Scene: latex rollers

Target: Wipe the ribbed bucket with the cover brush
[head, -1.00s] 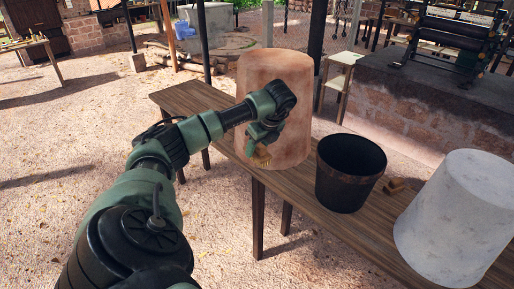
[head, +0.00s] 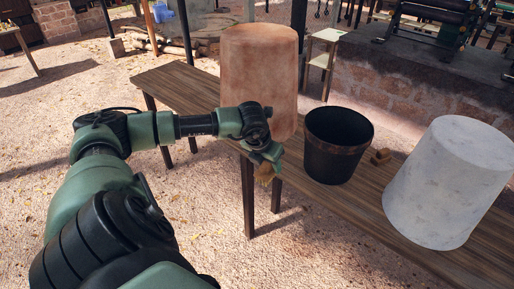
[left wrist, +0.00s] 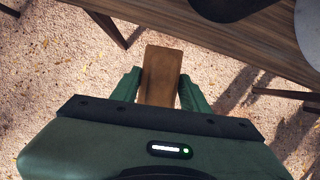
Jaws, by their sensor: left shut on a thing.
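My left gripper (head: 266,160) is shut on a brown wooden brush (head: 265,175), whose flat back (left wrist: 160,72) shows between the fingers in the left wrist view. In the head view the brush hangs at the table's near edge, below and in front of a large upturned terracotta bucket (head: 259,70). In the left wrist view it is over the gravel, apart from the table. A dark open bucket (head: 335,155) with a brownish band stands upright to its right. I cannot tell from ribs which bucket is the ribbed one. My right gripper is out of view.
The long wooden table (head: 172,83) carries the buckets. A large white upturned bucket (head: 447,185) stands at its right part. A stone wall (head: 400,95) is behind; gravel is in front.

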